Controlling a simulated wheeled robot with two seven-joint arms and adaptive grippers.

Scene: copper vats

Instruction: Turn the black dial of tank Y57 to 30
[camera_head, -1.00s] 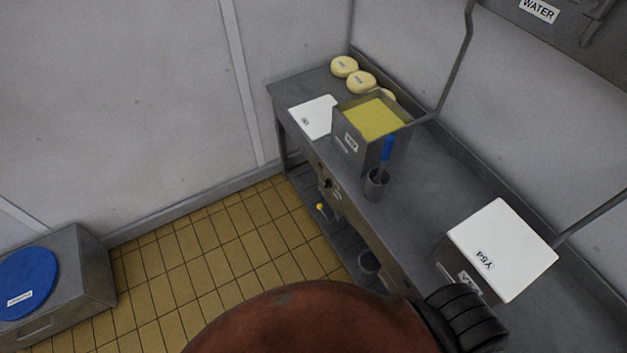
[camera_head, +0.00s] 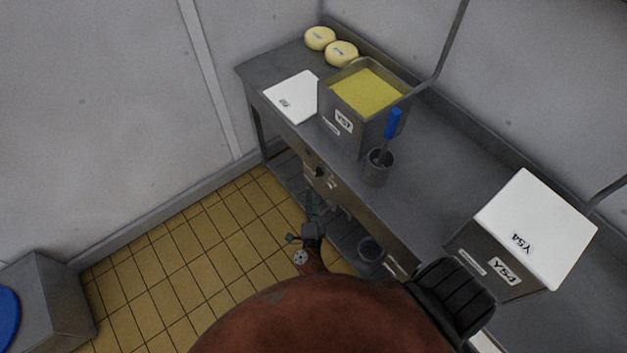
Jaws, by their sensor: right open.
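Tank Y57 (camera_head: 342,122) is an open grey metal box on the bench, with yellow content inside. A small black dial (camera_head: 319,172) shows on the bench front below the tank; its setting is too small to read. My right gripper (camera_head: 313,204) is dark and open, just below the dial in the picture and in front of the bench. It looks apart from the dial, but the gap in depth is hard to tell. Nothing shows between its fingers. My left gripper is not in view.
A white lid (camera_head: 291,98) lies left of tank Y57. A grey cup (camera_head: 377,170) with a blue-handled tool stands to its right. Lidded tank Y54 (camera_head: 484,268) is further right. A bucket (camera_head: 370,249) sits below the bench.

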